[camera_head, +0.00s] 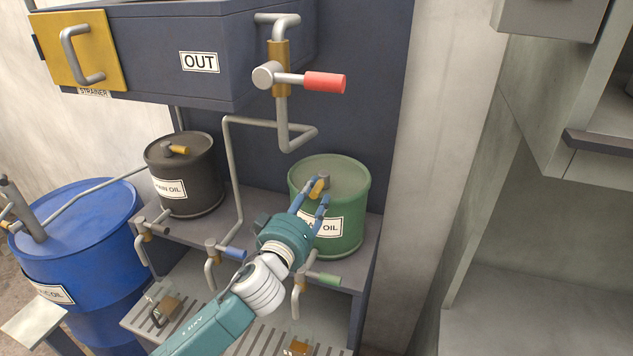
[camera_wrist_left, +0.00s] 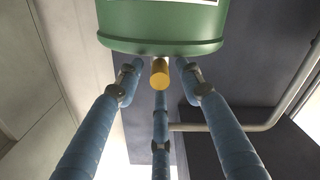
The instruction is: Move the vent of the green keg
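The green keg (camera_head: 352,190) stands upright on the grey shelf with a white label on its front. Its vent (camera_head: 318,188), a short yellow lever on a grey stub, sits on the lid. My left gripper (camera_head: 312,203) reaches it from the front, its blue fingers spread at the keg's upper front edge. In the left wrist view the vent's yellow end (camera_wrist_left: 160,72) shows between the open fingers (camera_wrist_left: 158,85), below the green keg (camera_wrist_left: 160,25). I cannot tell whether any finger touches it. My right gripper is not in view.
A dark keg (camera_head: 186,175) with its own yellow vent stands left on the shelf (camera_head: 260,208). Taps with blue (camera_head: 232,253) and green (camera_head: 325,278) handles hang below. A bent pipe (camera_head: 232,170) and a red-handled valve (camera_head: 324,82) are close above. A blue barrel (camera_head: 85,235) stands left.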

